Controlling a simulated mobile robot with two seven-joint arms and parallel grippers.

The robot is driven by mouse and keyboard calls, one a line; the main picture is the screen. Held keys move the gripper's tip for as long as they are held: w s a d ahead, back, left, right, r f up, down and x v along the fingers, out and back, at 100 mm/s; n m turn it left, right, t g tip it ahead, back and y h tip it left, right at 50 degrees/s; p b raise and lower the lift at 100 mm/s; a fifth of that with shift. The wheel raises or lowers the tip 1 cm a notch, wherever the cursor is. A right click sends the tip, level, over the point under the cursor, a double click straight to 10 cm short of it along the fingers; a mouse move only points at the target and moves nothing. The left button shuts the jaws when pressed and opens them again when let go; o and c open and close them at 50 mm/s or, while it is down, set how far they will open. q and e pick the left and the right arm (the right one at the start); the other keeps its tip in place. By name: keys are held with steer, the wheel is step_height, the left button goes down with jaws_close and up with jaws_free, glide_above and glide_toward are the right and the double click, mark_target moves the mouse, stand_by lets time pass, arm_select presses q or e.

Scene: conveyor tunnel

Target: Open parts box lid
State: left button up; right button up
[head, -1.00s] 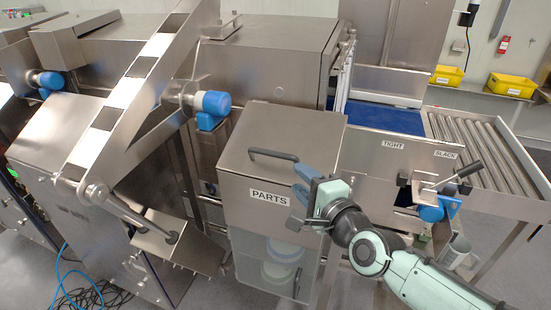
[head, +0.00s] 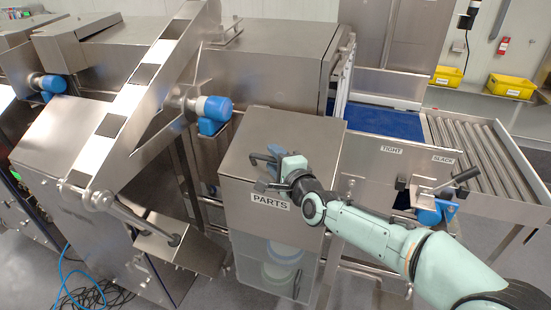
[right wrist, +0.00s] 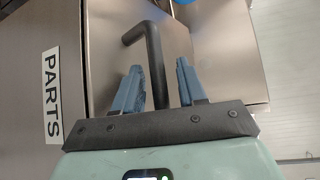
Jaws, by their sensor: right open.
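The parts box (head: 240,195) is a steel box with a PARTS label (head: 270,201) on its front and a flat lid (head: 290,130) that is closed. A black bar handle (head: 262,158) is fixed on the lid. My right gripper (head: 272,157) is at the right end of the handle. In the right wrist view, the open fingers (right wrist: 157,80) stand on either side of the black handle (right wrist: 155,65), with gaps beside it. Part of the handle is hidden by the gripper in the head view. My left gripper is not in view.
Below the box, a clear panel shows round containers (head: 283,262). A slanted steel arm (head: 135,100) stands at left. A lever (head: 455,181) and a roller conveyor (head: 480,150) are at right. Yellow bins (head: 510,85) sit at the back.

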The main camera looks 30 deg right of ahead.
jaws_close()
steer(key=shift+s+d+r, duration=0.1)
steer(key=shift+r, duration=0.05)
